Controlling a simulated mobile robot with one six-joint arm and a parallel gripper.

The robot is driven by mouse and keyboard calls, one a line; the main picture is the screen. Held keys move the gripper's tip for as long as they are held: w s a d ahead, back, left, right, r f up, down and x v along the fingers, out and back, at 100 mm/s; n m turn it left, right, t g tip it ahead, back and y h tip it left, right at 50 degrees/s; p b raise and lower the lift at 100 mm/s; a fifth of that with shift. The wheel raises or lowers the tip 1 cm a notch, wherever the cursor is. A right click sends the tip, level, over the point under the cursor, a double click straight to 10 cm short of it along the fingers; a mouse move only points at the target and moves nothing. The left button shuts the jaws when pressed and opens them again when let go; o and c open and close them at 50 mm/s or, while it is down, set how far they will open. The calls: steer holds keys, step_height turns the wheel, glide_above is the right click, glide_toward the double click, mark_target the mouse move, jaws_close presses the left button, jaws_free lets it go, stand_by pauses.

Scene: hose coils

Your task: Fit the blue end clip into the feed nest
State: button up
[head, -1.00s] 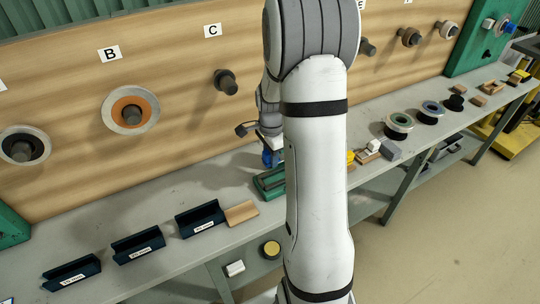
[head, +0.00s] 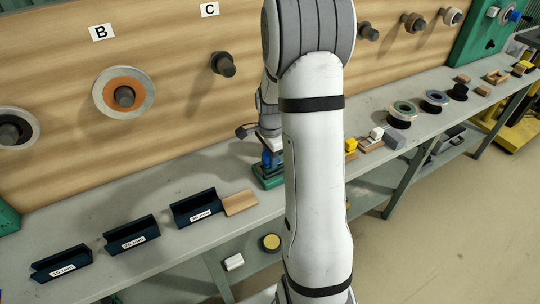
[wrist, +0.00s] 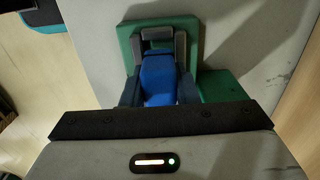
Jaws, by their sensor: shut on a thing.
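The blue end clip (wrist: 158,78) is gripped between the two dark fingers of my gripper (wrist: 159,90) in the wrist view. Its far end lies between the grey uprights of the feed nest (wrist: 137,48), which stands on a green base. I cannot tell whether the clip is seated or still slightly above the nest. In the head view the clip (head: 267,159) shows just left of my white arm, close over the green nest base (head: 268,182). My arm hides the right part of the nest there.
Dark blue trays (head: 132,235) stand along the bench left of the nest, with a wooden block (head: 239,203) nearer it. Small blocks (head: 394,138) and spools (head: 402,113) lie to the right. The pegboard (head: 180,60) rises behind.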

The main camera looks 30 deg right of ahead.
steer(key=shift+f+b, duration=0.6)
steer(key=shift+f, duration=0.15)
stand_by(0.7)
steer(key=shift+r+p, duration=0.4)
steer(key=shift+r, duration=0.2)
steer(key=shift+s+f+b, duration=0.1)
steer(key=shift+f+b, duration=0.45)
steer(key=shift+f, duration=0.05)
stand_by(0.7)
steer(key=shift+r, duration=0.1)
steer(key=shift+r+p, duration=0.4)
steer(key=shift+r, duration=0.1)
steer(key=shift+d+f+b, duration=0.1)
steer(key=shift+f+b, duration=0.45)
steer(key=shift+f, duration=0.1)
stand_by(0.9)
